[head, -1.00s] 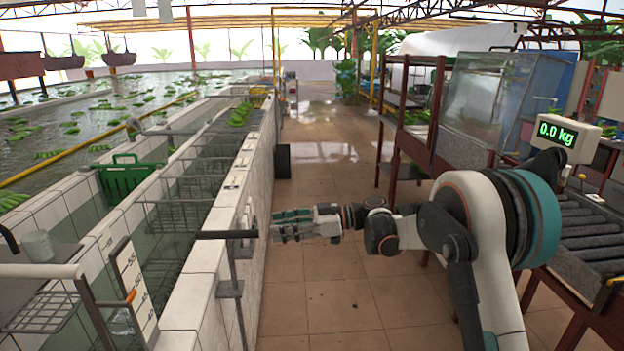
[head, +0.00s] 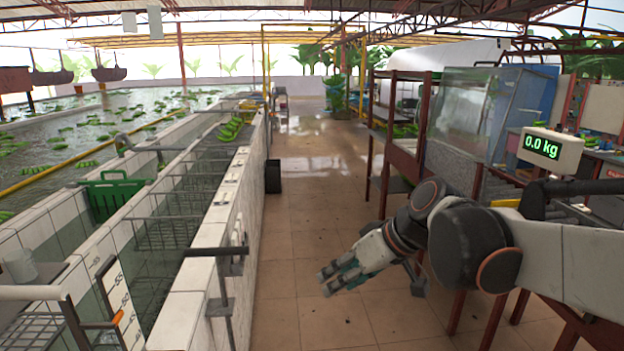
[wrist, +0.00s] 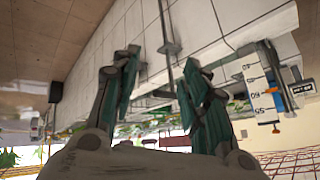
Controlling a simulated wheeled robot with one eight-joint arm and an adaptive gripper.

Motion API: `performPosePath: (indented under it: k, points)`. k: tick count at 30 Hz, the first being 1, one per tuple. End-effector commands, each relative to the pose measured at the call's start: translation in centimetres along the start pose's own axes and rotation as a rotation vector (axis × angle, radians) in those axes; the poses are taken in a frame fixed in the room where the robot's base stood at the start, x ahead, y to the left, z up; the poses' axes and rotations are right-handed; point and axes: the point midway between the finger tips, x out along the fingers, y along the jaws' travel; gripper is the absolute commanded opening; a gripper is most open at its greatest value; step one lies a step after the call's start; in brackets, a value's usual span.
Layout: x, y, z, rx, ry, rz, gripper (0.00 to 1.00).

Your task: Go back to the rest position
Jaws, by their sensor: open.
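My gripper (head: 343,276) is open and empty in the head view. It hangs over the tiled aisle floor, to the right of the white tiled tank wall and apart from it. My arm reaches in from the right and folds at the elbow. In the wrist view my gripper's two teal-padded fingers (wrist: 155,85) stand apart with nothing between them. The tank wall (wrist: 220,22) shows behind them, in a tilted view.
A white tiled tank (head: 225,215) with wire dividers and a green crate (head: 113,194) runs along the left. A scale display (head: 541,147) reads 0.0 kg at the right, near a rusty-framed stand (head: 419,120). The tiled aisle (head: 310,200) is clear further back.

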Motion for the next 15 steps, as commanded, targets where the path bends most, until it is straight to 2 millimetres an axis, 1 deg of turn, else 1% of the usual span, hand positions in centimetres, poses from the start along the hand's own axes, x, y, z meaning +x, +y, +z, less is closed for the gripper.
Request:
performPosePath:
  k: [1,6,15]
  points:
    - [-0.9,-0.1,1.6,0.029,-0.008,0.040,0.41]
    - [-3.6,0.3,6.7,0.137,-0.021,0.186,0.41]
    - [-7.2,1.4,15.6,0.300,0.007,0.433,0.41]
